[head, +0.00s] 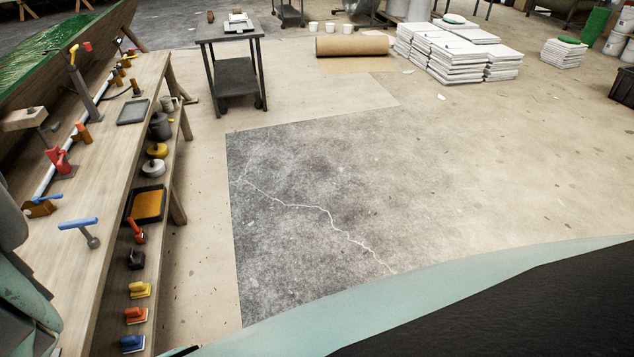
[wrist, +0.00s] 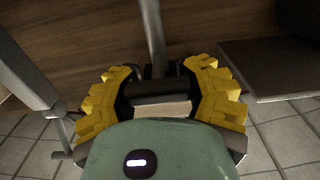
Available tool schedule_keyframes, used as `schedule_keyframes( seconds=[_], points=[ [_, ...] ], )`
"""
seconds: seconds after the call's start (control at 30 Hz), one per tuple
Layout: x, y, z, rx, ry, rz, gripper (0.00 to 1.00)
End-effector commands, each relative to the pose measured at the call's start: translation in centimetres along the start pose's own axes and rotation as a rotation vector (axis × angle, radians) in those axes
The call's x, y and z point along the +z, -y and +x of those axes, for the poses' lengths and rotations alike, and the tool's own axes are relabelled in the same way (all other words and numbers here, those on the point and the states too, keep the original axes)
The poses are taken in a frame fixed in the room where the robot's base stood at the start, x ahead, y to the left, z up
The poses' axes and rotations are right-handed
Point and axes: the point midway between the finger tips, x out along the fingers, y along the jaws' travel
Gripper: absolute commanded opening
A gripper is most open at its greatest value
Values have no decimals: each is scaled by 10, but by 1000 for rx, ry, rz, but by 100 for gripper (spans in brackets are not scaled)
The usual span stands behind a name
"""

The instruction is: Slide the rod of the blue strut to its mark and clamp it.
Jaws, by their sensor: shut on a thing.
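In the wrist view, my gripper (wrist: 162,84) has its yellow ridged fingers on both sides of a dark grey crossbar (wrist: 165,92). A grey rod (wrist: 153,35) runs up from behind the bar. The fingers are closed on this grey piece; I cannot tell whether it is the strut's rod, and no mark or blue colour shows there. In the head view, a blue bar (head: 77,223) on a short grey stem stands at the near part of the wooden bench (head: 112,115); whether it belongs to the blue strut is unclear. My gripper is out of the head view.
Several clamps and posts with red, orange and yellow parts stand along the bench, including a red clamp (head: 60,161). A lower shelf holds an orange tray (head: 149,204) and a blue block (head: 132,343). A dark cart (head: 233,76) stands beyond.

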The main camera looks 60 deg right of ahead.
Motion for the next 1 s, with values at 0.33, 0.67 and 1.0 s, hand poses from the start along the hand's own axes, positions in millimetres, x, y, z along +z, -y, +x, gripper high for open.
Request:
schedule_keyframes(
  seconds=[0.33, 0.67, 1.0],
  points=[
    [9, 2, 0, -3, -9, 0, 0],
    [46, 1, 0, -1, -2, -1, 0],
    [47, 0, -1, 0, 7, 1, 45]
  ],
)
